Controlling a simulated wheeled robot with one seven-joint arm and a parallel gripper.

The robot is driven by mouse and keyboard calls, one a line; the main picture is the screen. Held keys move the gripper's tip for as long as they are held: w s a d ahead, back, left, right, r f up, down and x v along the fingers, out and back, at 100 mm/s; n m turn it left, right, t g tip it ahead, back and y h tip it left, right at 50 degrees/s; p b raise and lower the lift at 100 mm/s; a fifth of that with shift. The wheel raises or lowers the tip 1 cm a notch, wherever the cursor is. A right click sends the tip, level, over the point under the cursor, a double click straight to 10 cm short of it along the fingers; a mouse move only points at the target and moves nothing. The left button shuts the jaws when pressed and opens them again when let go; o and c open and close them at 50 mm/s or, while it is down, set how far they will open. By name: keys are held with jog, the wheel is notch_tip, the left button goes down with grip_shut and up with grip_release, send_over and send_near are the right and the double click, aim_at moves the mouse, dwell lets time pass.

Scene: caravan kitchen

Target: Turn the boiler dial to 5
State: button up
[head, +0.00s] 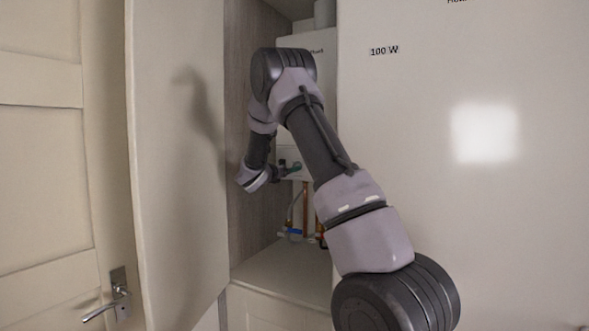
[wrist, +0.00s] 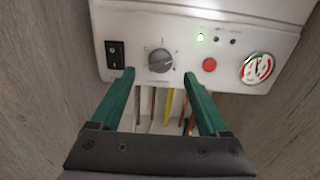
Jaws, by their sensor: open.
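The boiler (head: 312,45) is a white box inside the open cupboard, and its lower control panel (wrist: 135,57) fills the top of the wrist view. The boiler dial (wrist: 160,61) is a grey round knob with marks around it, too small to read. My gripper (wrist: 158,74) has two green fingers, open, one on each side below the dial, with nothing visible between them but pipes farther back. I cannot tell whether a finger touches the panel. In the head view my arm reaches into the cupboard and hides most of the panel and the dial.
A black rocker switch (wrist: 115,54) is left of the dial. Pipes (head: 305,208) run below. The cupboard door (head: 180,150) stands open at left; wooden walls (wrist: 40,70) are close.

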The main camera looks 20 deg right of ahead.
jog(key=x, duration=0.5)
grip_shut()
